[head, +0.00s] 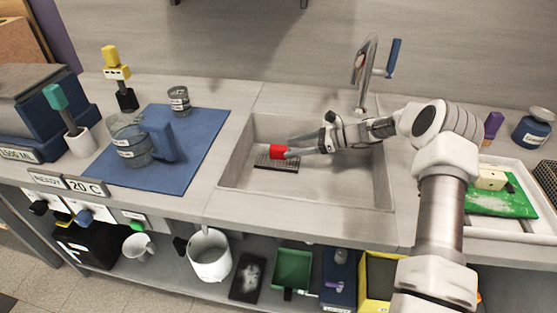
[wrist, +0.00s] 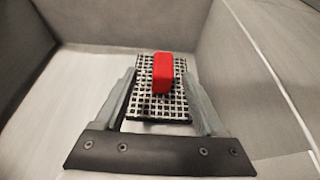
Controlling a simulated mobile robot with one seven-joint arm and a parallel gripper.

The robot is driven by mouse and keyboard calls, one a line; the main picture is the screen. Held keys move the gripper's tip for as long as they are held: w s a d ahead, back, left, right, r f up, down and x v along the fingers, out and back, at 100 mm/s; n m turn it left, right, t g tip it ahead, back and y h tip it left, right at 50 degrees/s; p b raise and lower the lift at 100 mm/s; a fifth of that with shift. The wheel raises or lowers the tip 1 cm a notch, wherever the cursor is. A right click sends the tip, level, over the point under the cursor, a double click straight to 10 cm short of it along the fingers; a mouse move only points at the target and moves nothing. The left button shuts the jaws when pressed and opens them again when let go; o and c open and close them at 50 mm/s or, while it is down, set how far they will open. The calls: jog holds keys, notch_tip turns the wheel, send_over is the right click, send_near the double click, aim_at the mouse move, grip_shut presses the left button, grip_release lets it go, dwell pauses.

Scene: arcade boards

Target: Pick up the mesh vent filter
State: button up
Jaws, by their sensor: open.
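The mesh vent filter (head: 276,164) is a flat dark grid lying in the sink basin, toward its left side. It also shows in the wrist view (wrist: 147,104), with pale gaps between its bars. A red block (head: 277,151) stands up on its top face; I cannot tell whether it is a fixed handle. It shows in the wrist view too (wrist: 162,73). My gripper (head: 291,154) reaches into the sink from the right. It is open, with one finger on each side of the red block and filter in the wrist view (wrist: 160,84). Contact is not clear.
The sink (head: 330,196) has raised walls around the filter, and a faucet (head: 364,75) stands behind it. A blue mat (head: 190,135) with a jug (head: 130,142) lies left. A white tray (head: 511,229) with a green board (head: 500,199) is right.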

aim_at(284, 148)
jog(key=b+x, duration=0.1)
jog(key=x, duration=0.4)
jog(key=shift+w+a+f+b, duration=0.2)
jog(key=shift+w+a+b, duration=0.1)
jog(key=shift+b, duration=0.1)
grip_shut()
